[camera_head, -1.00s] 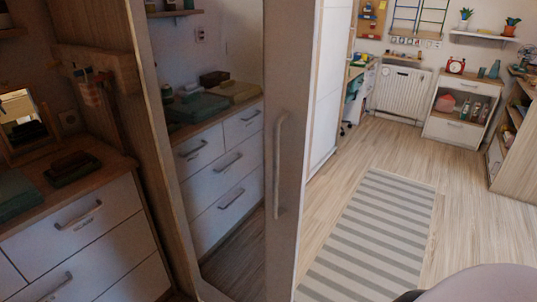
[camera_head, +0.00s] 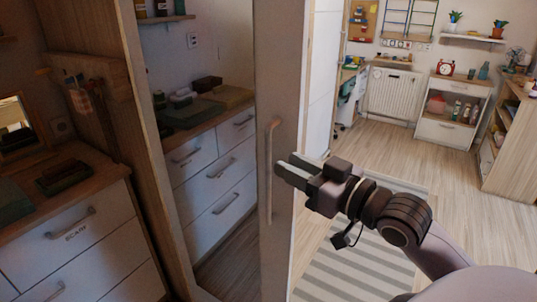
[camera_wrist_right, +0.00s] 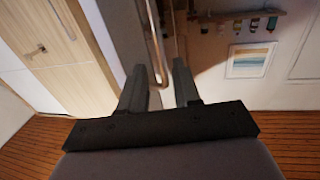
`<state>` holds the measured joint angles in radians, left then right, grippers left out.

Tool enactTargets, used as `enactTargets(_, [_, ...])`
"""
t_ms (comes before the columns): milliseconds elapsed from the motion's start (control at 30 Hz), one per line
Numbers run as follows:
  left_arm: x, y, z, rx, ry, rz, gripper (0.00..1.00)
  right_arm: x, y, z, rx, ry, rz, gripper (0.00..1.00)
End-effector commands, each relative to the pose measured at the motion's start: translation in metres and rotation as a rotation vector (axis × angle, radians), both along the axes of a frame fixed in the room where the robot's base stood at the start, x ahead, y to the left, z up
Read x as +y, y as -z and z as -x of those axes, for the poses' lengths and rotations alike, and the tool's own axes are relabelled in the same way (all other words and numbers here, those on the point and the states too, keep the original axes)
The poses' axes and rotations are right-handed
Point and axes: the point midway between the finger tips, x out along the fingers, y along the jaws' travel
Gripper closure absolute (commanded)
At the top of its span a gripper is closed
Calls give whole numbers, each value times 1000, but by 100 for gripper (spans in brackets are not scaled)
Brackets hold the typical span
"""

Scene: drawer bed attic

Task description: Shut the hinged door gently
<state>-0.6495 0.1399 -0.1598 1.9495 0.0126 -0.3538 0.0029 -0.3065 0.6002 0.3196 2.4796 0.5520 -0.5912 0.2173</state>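The hinged door (camera_head: 283,80) stands upright in the middle of the head view, with a long vertical bar handle (camera_head: 269,190) on its face. I cannot tell whether the area left of its stile is a mirrored panel or an opening. My right gripper (camera_head: 287,172) is in front of the door, its fingers close to the handle. In the right wrist view, the two fingers (camera_wrist_right: 160,84) are spread, and the copper-coloured handle (camera_wrist_right: 158,65) shows ahead between them, not clamped. My left gripper is not in view.
A wooden-topped dresser (camera_head: 75,222) stands at the left beside a wooden post (camera_head: 150,150). A striped rug (camera_head: 345,272) lies on open floor to the right. A radiator (camera_head: 392,95), a white cabinet (camera_head: 450,112) and a bookshelf (camera_head: 512,160) stand farther back.

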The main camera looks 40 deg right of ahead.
Motion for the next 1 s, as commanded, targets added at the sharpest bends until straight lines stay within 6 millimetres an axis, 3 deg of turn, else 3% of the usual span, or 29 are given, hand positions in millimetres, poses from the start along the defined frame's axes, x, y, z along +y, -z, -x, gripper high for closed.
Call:
enactTargets(500, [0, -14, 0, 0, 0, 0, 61, 11, -1, -54, 2, 2, 0, 68])
enactTargets(967, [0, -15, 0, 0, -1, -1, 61, 14, 1, -64, 4, 1, 3, 68])
enactTargets(1000, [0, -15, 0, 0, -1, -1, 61, 14, 1, -64, 4, 1, 3, 74])
